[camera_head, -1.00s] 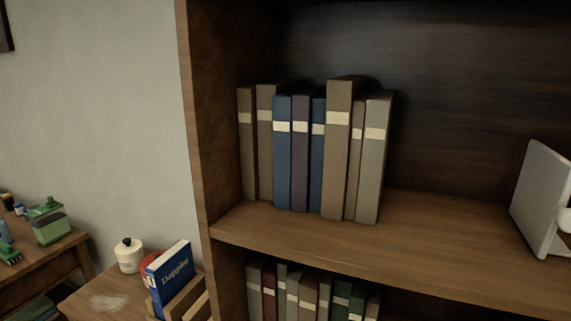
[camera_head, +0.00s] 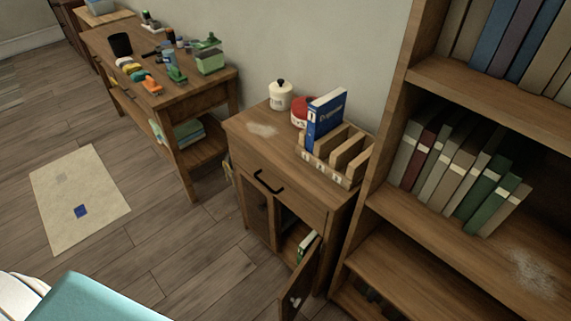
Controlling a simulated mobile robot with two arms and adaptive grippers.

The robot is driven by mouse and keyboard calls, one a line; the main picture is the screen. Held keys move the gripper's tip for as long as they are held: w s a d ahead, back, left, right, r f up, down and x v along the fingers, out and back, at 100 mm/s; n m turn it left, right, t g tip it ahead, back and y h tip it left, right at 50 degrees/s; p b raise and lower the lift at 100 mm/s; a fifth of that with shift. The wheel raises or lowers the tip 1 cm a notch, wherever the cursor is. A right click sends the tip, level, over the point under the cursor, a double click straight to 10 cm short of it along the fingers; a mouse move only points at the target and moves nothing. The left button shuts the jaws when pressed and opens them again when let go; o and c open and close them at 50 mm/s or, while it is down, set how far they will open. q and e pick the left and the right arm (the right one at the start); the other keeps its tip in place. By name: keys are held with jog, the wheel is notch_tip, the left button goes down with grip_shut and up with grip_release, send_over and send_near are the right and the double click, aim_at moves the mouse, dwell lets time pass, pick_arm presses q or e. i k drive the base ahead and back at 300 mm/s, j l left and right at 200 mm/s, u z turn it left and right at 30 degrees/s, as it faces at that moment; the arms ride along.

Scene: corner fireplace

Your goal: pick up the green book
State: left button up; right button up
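Two dark green books stand among other books on the middle shelf of the bookcase, a left one (camera_head: 482,184) and a right one (camera_head: 499,204). They lean slightly to the right and have pale labels. I cannot tell which one is the task's green book. A small item with green and white on it (camera_head: 307,243) shows inside the cabinet's open door; it may be a book. Neither of my grippers is in view.
The bookcase (camera_head: 390,195) stands at the right. A wooden cabinet (camera_head: 270,170) beside it holds a blue book (camera_head: 325,118) in a divided rack. Its door (camera_head: 303,285) is open. A cluttered workbench (camera_head: 190,90) stands behind. The floor around the beige mat (camera_head: 85,190) looks clear.

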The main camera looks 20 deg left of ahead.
aim_at(305, 246)
jog(key=k+j, duration=0.1)
jog(key=k+j+u, duration=0.1)
jog(key=j, duration=0.25)
jog(key=k+j+z, duration=0.15)
jog(key=j, duration=0.3)
jog(key=k+j+z, duration=0.35)
jog(key=k+j, duration=0.25)
jog(key=j, duration=0.2)
